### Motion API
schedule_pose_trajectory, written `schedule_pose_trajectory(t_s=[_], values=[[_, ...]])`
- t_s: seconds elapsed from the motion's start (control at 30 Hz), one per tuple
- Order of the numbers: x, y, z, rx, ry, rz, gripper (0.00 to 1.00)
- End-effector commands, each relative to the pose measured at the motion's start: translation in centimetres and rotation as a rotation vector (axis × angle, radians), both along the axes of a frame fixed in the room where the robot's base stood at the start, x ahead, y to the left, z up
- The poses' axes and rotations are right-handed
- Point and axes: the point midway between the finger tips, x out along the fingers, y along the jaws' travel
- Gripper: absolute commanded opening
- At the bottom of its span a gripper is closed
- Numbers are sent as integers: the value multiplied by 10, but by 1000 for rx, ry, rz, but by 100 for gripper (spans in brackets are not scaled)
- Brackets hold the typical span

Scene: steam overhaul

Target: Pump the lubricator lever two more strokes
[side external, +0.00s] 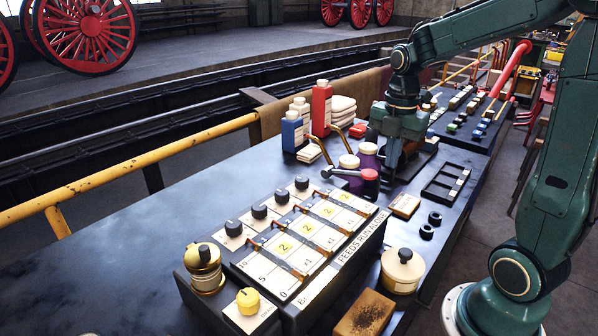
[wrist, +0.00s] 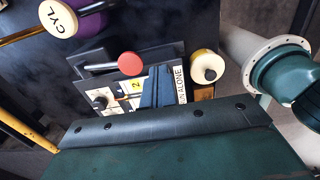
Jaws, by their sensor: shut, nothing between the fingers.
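The lubricator lever (side external: 348,173) is a grey bar with a red knob (side external: 370,174), standing out at the far end of the lubricator box (side external: 345,245). The box carries black knobs, numbered strips and a label reading "FEEDS RUN ALONE". In the wrist view the lever (wrist: 100,67) lies about level, with its red knob (wrist: 130,63) beside my fingers. My gripper (side external: 393,168) points down just right of the knob in the side view, shut and empty. It also shows in the wrist view (wrist: 155,88). I cannot tell whether it touches the knob.
Two white-capped purple cans (side external: 368,160) stand close behind the lever. Blue and red bottles (side external: 321,108) stand at the back. A cream lidded pot (side external: 402,270) and a brown block (side external: 364,313) lie in front. A black slotted tray (side external: 446,184) is at right. The bench's left side is clear.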

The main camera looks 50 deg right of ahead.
Motion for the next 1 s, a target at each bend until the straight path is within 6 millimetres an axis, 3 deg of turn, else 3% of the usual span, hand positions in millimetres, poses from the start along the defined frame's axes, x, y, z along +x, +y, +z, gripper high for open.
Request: schedule_pose_trajectory(t_s=[0.2, 0.4, 1.0], values=[[-12, 0, 33, -2, -4, 0, 0], [-18, 0, 49, -1, -2, 0, 0], [-20, 0, 53, -1, -2, 1, 0]])
